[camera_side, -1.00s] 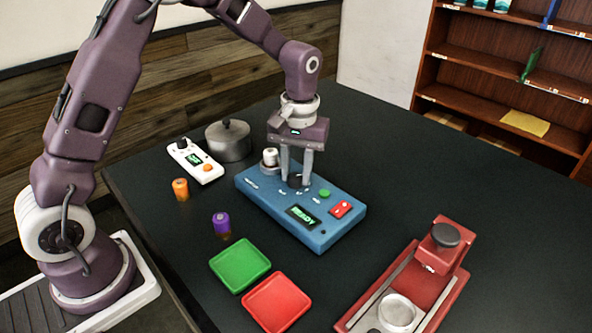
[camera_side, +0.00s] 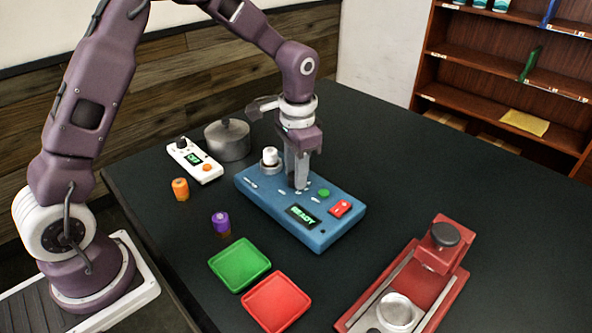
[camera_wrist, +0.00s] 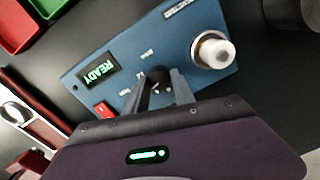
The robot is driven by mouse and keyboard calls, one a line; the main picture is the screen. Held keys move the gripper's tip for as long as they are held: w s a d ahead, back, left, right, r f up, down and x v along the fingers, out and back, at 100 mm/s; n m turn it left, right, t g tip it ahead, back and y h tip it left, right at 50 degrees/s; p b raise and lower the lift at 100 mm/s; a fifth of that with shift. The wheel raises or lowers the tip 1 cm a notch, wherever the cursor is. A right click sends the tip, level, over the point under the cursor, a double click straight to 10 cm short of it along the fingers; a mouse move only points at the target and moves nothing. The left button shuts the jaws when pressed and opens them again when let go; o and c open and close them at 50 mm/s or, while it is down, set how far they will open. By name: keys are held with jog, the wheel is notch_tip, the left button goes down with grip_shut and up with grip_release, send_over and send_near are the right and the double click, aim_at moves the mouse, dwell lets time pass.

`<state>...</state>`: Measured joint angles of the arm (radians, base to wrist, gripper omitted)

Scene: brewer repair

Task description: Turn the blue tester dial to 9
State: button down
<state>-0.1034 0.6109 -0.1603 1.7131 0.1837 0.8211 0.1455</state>
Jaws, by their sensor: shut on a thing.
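The blue tester (camera_side: 265,207) lies flat on the dark table in the side view, and its face fills the middle of the wrist view (camera_wrist: 120,52). Its display (camera_side: 301,216) reads READY. My gripper (camera_side: 301,187) points straight down over the tester. In the wrist view its fingers (camera_wrist: 160,95) are shut on the dark dial (camera_wrist: 159,74) between them. The fingers hide most of the dial, and I cannot read which number it points to. The tester also has a green button (camera_side: 324,192), a red switch (camera_side: 340,208) and a white-topped cylinder in a metal socket (camera_side: 270,158).
A white device (camera_side: 195,161) and a grey lidded pot (camera_side: 228,139) stand behind left. An orange cylinder (camera_side: 180,189), a purple one (camera_side: 221,223), a green tray (camera_side: 240,266) and a red tray (camera_side: 277,302) lie left and in front. A red machine (camera_side: 420,285) stands front right.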

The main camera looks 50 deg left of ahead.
jog(key=shift+r+m, duration=0.1)
jog(key=shift+m, duration=0.6)
jog(key=c, duration=1.1)
grip_release()
jog(key=shift+o, duration=0.2)
